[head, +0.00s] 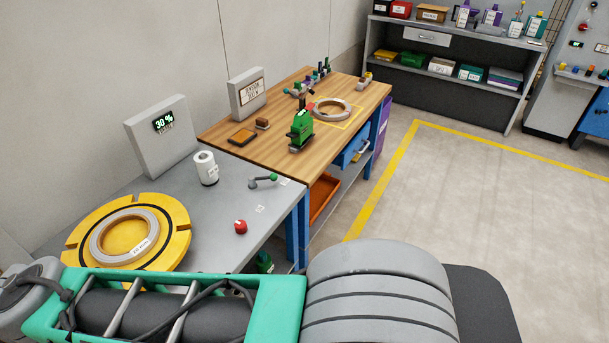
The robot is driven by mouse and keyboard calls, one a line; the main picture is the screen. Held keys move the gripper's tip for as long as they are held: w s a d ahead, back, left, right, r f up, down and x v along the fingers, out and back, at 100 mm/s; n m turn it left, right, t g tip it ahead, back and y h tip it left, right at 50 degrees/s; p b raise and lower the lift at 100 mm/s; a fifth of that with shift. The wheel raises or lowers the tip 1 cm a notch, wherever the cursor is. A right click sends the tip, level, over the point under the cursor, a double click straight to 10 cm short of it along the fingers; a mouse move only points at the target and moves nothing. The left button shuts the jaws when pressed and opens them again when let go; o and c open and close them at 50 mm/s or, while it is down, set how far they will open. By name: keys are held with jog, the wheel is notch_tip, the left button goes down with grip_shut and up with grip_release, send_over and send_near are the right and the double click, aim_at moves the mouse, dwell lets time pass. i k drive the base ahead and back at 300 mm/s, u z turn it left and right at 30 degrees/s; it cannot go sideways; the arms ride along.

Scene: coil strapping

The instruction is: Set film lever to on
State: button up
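A small lever with a grey arm and a green ball knob (273,177) is mounted on the grey table (222,212), towards its right edge. I take it to be the film lever. Its arm lies low, with the knob pointing right. A small white label lies just right of the knob, but its text is too small to read. My gripper is not in view; only teal and grey parts of my own arm cross the bottom of the picture, well short of the lever.
A yellow turntable (180,240) carries a grey coil (98,235). A white roll (206,167), a 30 % display (160,138) and a red knob (240,227) are near the lever. A wooden bench (224,131) with a green tool (300,130) adjoins. Open floor (470,210) lies right.

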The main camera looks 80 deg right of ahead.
aim_at(273, 176)
jog(key=z, duration=2.4)
jog(key=k, duration=1.3)
jog(key=z, duration=0.7)
jog(key=i, duration=1.5)
jog(key=u, duration=0.6)
jog(key=i, duration=0.6)
jog(key=u, duration=0.6)
